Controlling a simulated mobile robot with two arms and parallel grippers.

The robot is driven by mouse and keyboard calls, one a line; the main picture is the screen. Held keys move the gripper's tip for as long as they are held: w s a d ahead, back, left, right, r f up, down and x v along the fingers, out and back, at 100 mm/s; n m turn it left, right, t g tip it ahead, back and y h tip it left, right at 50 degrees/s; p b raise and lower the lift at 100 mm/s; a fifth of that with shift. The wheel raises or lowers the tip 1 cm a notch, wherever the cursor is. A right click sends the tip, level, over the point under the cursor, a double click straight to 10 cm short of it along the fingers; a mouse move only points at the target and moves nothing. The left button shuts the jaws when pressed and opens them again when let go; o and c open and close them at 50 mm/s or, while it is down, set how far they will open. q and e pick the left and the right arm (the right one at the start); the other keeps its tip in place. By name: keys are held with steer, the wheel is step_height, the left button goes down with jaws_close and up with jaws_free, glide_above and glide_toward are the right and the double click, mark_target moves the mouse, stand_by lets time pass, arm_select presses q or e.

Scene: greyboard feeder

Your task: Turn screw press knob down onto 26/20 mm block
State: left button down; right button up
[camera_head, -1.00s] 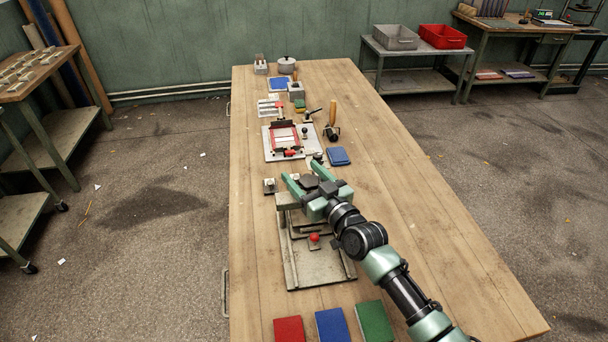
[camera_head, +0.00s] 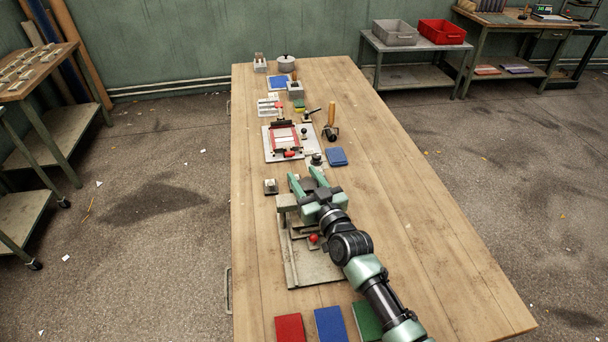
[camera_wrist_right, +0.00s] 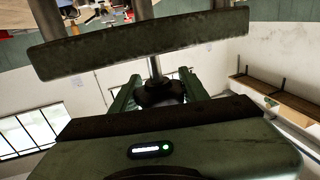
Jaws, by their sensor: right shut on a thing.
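The screw press stands on the bench, with its grey base plate (camera_head: 292,268) and crossbeam (camera_head: 287,201) in the head view. My right gripper (camera_head: 305,180) is above the crossbeam with its fingers pointing to the far end of the bench. In the right wrist view its green fingers are shut on the dark knob (camera_wrist_right: 158,92). A bright screw shaft (camera_wrist_right: 154,67) runs from the knob to the crossbeam (camera_wrist_right: 140,45). A red ball (camera_head: 314,238) shows on the base. I cannot make out the 26/20 mm block under the press. My left gripper is not in view.
Red (camera_head: 290,328), blue (camera_head: 331,324) and green (camera_head: 366,320) pads lie at the near end. A red frame fixture (camera_head: 286,138), a blue pad (camera_head: 337,156) and a wood-handled roller (camera_head: 331,120) lie beyond the press. The bench's right side is clear.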

steer(key=o, duration=1.4)
steer(key=shift+s+d+f, duration=0.1)
steer(key=shift+s+d, duration=0.05)
steer(key=shift+s, duration=0.15)
steer(key=v, duration=0.7)
steer(key=shift+b, duration=0.4)
steer(key=shift+s+d, duration=0.1)
